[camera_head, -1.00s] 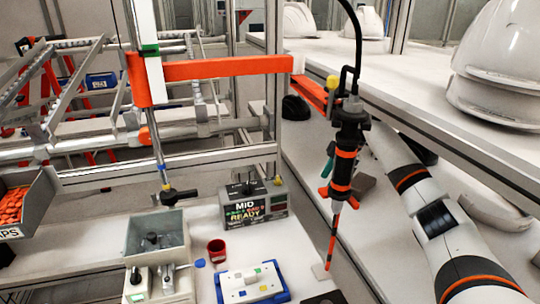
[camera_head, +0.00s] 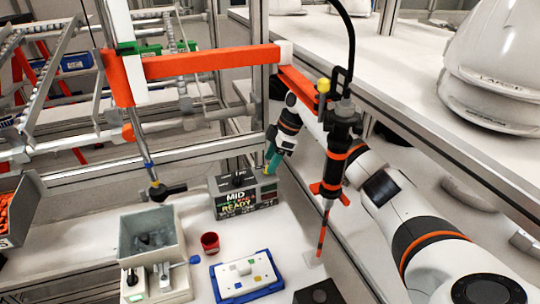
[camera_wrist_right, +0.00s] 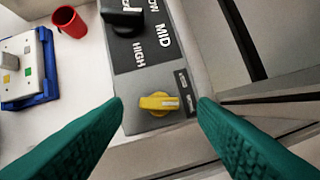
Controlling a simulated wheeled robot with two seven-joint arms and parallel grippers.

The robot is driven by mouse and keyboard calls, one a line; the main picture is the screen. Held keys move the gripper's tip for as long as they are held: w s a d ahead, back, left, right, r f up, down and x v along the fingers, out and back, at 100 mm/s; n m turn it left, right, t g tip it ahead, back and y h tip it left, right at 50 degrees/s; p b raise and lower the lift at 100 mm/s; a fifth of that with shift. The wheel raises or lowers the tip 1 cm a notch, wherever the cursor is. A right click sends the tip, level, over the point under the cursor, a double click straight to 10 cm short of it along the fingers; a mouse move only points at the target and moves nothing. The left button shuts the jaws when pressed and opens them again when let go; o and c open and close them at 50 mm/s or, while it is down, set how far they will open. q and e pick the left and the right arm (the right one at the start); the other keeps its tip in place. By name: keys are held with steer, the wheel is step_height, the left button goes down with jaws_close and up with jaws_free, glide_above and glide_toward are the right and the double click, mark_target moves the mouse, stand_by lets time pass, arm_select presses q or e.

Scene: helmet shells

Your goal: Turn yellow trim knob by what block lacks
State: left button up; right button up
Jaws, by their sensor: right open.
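The grey control box (camera_head: 229,207) reads MID READY. In the right wrist view its yellow trim knob (camera_wrist_right: 158,103) lies between and slightly beyond my open right fingertips (camera_wrist_right: 160,103), with nothing gripped. The knob's pale mark points right, toward small labels I cannot read. In the head view my right gripper (camera_head: 272,160) is at the box's right end and the knob is hard to make out. A white block (camera_head: 239,285) with several small coloured squares sits in a blue tray (camera_head: 219,293); it also shows in the right wrist view (camera_wrist_right: 16,60). My left gripper is out of view.
A black selector knob (camera_wrist_right: 122,14) with LOW, MID and HIGH labels stands on the box. A red cup (camera_head: 210,243) is near the tray. An orange-banded hanging tool (camera_head: 334,165) hangs in front of my right arm. A grey bin (camera_head: 150,240) stands left.

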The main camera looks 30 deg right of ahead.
steer(key=shift+a+f+p, duration=0.3)
steer(key=shift+f+p, duration=0.05)
steer(key=shift+w+f, duration=0.1)
steer(key=shift+f, duration=0.15)
steer(key=shift+c, duration=0.5)
